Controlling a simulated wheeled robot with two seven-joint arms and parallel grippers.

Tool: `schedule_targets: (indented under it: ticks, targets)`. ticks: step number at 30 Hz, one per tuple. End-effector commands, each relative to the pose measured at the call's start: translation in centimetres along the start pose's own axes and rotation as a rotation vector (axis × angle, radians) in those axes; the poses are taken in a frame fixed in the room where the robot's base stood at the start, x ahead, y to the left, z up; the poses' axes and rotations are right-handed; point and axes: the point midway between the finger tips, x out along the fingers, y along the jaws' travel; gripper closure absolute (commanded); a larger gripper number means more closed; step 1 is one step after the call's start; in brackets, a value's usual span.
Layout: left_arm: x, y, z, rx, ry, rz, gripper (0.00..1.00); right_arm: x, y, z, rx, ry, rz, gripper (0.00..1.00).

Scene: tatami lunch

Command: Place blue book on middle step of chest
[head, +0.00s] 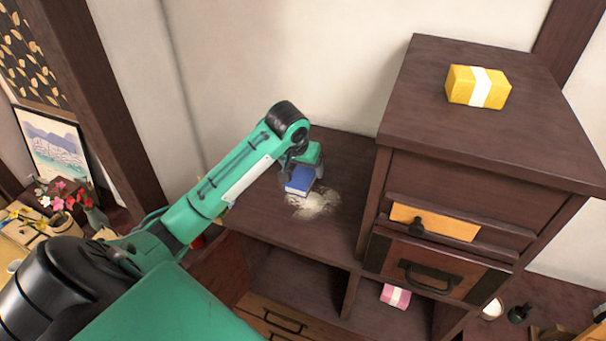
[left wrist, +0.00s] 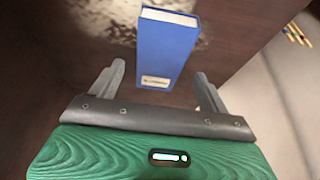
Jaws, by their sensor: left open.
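The blue book (head: 299,181) is on the middle step (head: 338,222) of the dark wooden chest, beside a pale patch on the surface. In the left wrist view the blue book (left wrist: 165,48) stands just beyond my left gripper's fingertips, its blue cover and pale page edge showing. My left gripper (head: 304,166) is over the step right at the book; it also shows in the left wrist view (left wrist: 158,80) with its two fingers apart and nothing between them. My right gripper is not in view.
A yellow wrapped bundle (head: 478,87) lies on the chest's top step (head: 420,85). A pink bundle (head: 395,296) sits in a lower compartment. The taller chest section stands right of the middle step, and the wall is behind it. Flowers (head: 62,195) stand at the far left.

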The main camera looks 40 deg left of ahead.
Motion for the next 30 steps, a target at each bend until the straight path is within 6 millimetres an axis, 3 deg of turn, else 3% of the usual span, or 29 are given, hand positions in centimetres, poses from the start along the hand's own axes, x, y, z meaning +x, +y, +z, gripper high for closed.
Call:
schedule_targets:
  ticks: [1,5,10,18,30]
  targets:
    - [-0.8,0.0,0.0,0.001,0.007,0.001,0.21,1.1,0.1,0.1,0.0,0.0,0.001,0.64]
    - [-4.0,0.0,0.0,0.0,0.009,0.001,0.21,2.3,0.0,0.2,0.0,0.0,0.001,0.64]
    - [-7.4,-0.1,-0.1,0.002,0.005,-0.004,0.21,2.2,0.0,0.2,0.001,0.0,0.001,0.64]
    - [-8.8,-0.1,0.0,0.001,0.001,-0.001,0.21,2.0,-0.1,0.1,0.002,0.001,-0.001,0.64]
    - [-8.8,0.0,0.0,0.0,0.0,0.0,0.21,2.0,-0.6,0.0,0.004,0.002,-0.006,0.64]
